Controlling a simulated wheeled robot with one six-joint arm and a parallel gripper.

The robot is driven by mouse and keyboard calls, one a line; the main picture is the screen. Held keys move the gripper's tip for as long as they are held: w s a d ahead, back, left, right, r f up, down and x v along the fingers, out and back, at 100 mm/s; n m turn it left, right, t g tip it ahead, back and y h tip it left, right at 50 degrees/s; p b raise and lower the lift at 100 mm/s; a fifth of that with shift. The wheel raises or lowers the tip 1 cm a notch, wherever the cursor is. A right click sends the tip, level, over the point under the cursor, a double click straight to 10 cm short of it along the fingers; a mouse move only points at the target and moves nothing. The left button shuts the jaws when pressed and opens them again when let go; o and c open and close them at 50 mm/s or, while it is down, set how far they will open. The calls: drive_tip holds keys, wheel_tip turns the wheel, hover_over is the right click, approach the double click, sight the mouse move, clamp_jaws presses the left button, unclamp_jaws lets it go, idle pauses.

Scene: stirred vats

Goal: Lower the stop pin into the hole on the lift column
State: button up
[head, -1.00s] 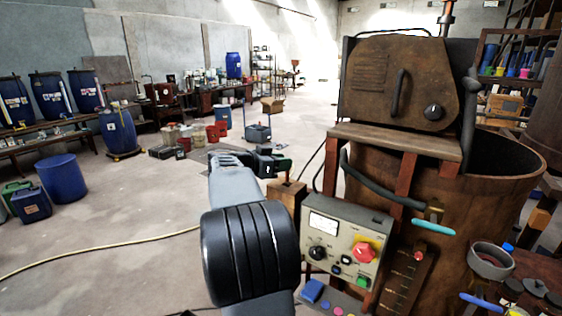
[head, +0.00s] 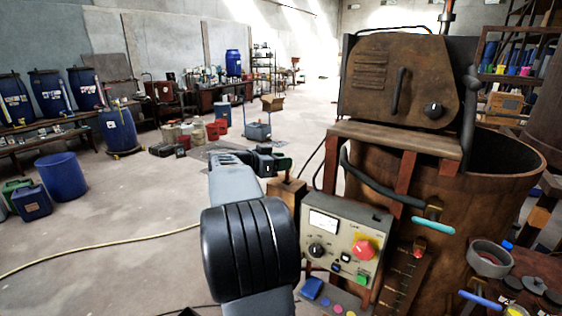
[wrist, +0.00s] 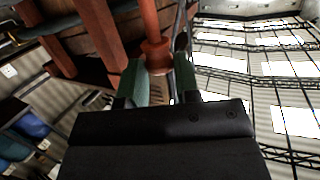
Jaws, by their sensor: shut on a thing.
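My gripper (head: 268,162) reaches forward past the left side of the vat stand, at mid-height in the head view. Its green fingers, seen in the wrist view (wrist: 160,85), are closed around a red-brown rod with a wider collar (wrist: 156,54), which looks like the stop pin. The rod runs up to the top edge of that view. A rusty upright pole (head: 447,18) rises behind the vat's motor cover and may be the lift column. I cannot make out a hole.
A rusty vat (head: 505,165) and its motor cover (head: 375,80) stand at the right. A control box (head: 345,240) with a red button is right of my arm. A wooden block (head: 287,193) stands just below the gripper. The floor at left is mostly clear, with a hose (head: 110,243) across it.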

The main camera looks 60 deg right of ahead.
sight(281, 184)
drive_tip(key=shift+f+b, duration=0.9)
drive_tip(key=shift+f, duration=1.55)
drive_tip(key=o, duration=1)
drive_tip(key=shift+c, duration=0.2)
drive_tip(key=b+v, duration=0.2)
drive_tip(key=v, duration=1.2)
drive_tip(key=shift+d, duration=0.1)
